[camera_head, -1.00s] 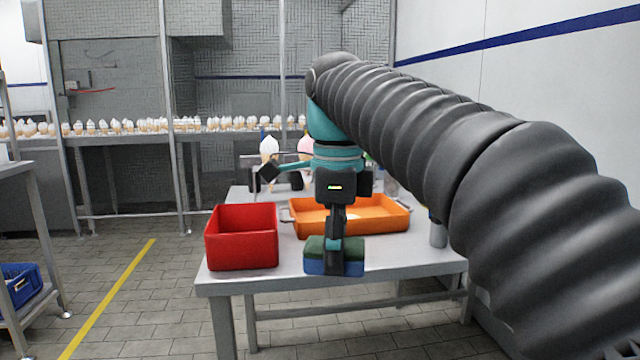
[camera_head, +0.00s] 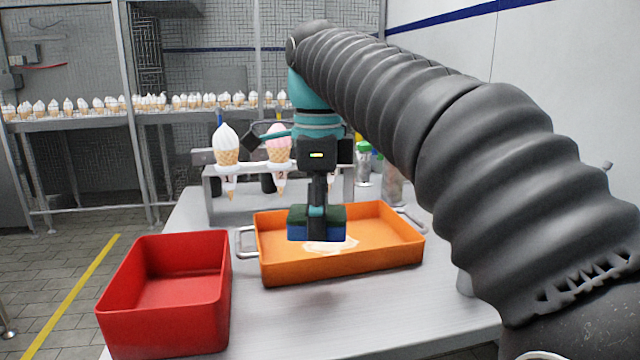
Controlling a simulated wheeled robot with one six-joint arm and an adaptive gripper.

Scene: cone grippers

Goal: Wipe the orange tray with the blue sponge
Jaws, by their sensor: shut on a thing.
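The blue sponge (camera_head: 298,228) has a dark green top layer and a blue lower layer. My gripper (camera_head: 317,222) points down and is shut on the sponge, its fingers covering the sponge's middle. The orange tray (camera_head: 345,268) sits on the table with a metal handle at each end. The sponge appears over the tray's inside; I cannot tell whether it touches the tray floor. A whitish-pink spill (camera_head: 330,246) shows on the tray floor just below the sponge, partly hidden by it.
A red bin (camera_head: 165,325) stands at the table's left front. Behind the tray is a rack (camera_head: 210,190) holding a white cone (camera_head: 227,145) and a pink cone (camera_head: 279,145). A green-capped bottle (camera_head: 363,165) stands back right. Bare table (camera_head: 300,330) lies in front of the tray.

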